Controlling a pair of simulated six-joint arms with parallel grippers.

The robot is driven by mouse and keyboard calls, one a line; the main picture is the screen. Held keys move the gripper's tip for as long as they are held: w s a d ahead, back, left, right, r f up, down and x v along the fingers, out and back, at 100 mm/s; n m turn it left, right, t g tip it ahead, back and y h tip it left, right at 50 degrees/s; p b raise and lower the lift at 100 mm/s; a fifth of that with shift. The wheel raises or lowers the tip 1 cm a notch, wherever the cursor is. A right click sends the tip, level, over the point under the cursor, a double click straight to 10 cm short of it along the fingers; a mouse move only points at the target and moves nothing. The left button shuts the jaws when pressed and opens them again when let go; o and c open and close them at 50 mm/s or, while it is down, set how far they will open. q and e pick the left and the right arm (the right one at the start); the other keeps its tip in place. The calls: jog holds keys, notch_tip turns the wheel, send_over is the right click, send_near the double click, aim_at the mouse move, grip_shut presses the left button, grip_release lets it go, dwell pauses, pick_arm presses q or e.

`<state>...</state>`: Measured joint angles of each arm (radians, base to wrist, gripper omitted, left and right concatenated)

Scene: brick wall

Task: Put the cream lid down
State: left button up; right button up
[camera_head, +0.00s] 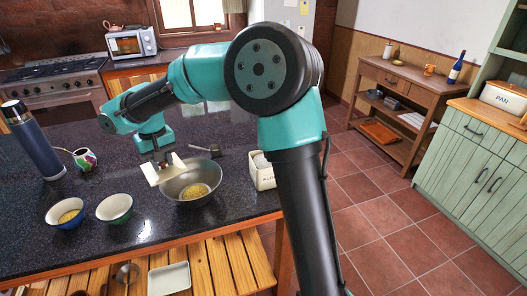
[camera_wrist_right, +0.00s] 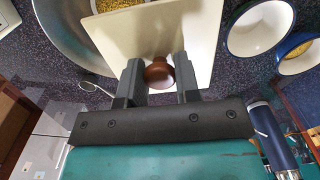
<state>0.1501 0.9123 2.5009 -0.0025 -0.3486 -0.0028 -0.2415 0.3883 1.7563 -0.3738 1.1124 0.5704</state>
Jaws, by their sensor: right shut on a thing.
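The cream lid (camera_head: 152,175) is a flat square plate with a brown knob (camera_wrist_right: 158,72). My right gripper (camera_head: 161,160) is shut on the knob, one finger at each side in the wrist view. The lid is held above the dark counter, overlapping the left rim of the metal bowl (camera_head: 190,185) in the head view. I cannot tell how high it hangs. A cream box (camera_head: 262,177) with partly hidden lettering stands right of the metal bowl, open, with white contents. My left gripper is not in view.
A green-and-white bowl (camera_head: 114,210) and a blue-and-white bowl (camera_head: 66,216) stand left of the metal bowl. A blue bottle (camera_head: 35,145) and a patterned cup (camera_head: 84,159) are farther left.

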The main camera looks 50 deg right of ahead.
jog(key=w+d+f+m, duration=0.1)
jog(key=w+d+m, duration=0.1)
jog(key=d+m, duration=0.65)
jog(key=w+d+f+m, duration=0.1)
jog(key=w+d+m, duration=0.15)
jog(key=d, duration=1.15)
jog(key=s+d+f+m, duration=0.1)
jog(key=s+d+m, duration=0.1)
jog(key=d+m, duration=0.3)
jog(key=s+d+f+m, duration=0.1)
jog(key=s+d+m, duration=0.2)
jog(key=d, duration=1.1)
jog(key=m, duration=0.3)
jog(key=shift+s, duration=0.25)
jog(key=shift+d+f, duration=0.1)
jog(key=shift+f, duration=0.05)
jog(key=shift+f, duration=2.45)
jog(key=shift+f, duration=2.5)
jog(key=shift+f, duration=0.15)
